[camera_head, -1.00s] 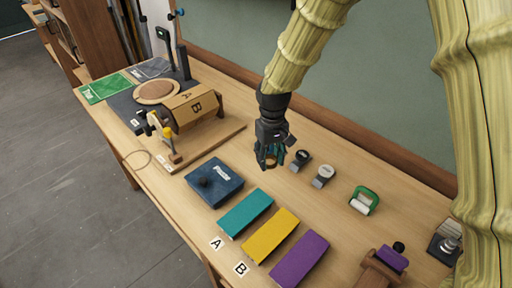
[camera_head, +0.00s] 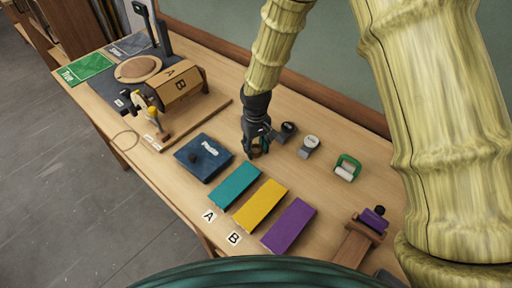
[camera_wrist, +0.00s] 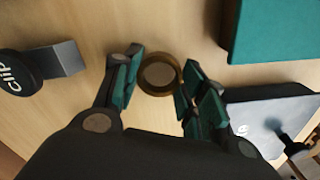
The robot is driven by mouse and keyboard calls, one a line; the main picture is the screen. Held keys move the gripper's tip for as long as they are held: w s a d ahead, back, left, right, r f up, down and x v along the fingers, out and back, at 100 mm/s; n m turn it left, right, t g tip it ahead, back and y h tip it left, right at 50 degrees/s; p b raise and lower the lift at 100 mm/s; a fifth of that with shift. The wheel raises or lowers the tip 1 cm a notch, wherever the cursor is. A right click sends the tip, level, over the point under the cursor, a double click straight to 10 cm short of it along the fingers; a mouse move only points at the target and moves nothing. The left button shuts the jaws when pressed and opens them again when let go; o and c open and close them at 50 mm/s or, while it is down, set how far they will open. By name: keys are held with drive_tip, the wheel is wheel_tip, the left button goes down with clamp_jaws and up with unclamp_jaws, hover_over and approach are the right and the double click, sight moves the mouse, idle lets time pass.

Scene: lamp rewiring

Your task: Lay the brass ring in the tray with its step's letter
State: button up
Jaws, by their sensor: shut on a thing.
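In the head view the fingers mostly hide the ring. Teal (camera_head: 236,183), yellow (camera_head: 261,205) and purple (camera_head: 289,225) flat pieces lie in a row nearer the front. A card marked A (camera_head: 209,216) lies by the teal end, and a card marked B (camera_head: 233,238) by the yellow end.
A blue pad (camera_head: 204,158) with a dark knob lies left of my gripper. A wooden roll marked A and B (camera_head: 176,84) stands at the back left.

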drive_tip(key=shift+s+f, duration=0.25)
drive_tip(key=shift+f, duration=0.05)
drive_tip(key=shift+s, duration=0.25)
drive_tip(key=shift+s+r, duration=0.25)
drive_tip(key=shift+s, duration=0.2)
drive_tip(key=shift+w+f, duration=0.2)
drive_tip(key=o, duration=0.6)
drive_tip(key=shift+w+f, duration=0.3)
drive_tip(key=o, duration=0.3)
drive_tip(key=shift+w, duration=0.1)
drive_tip(key=shift+o, duration=0.5)
drive_tip(key=shift+s+r, duration=0.25)
drive_tip(key=shift+s, duration=0.1)
drive_tip(key=shift+w+f, duration=0.1)
drive_tip(key=shift+w, duration=0.1)
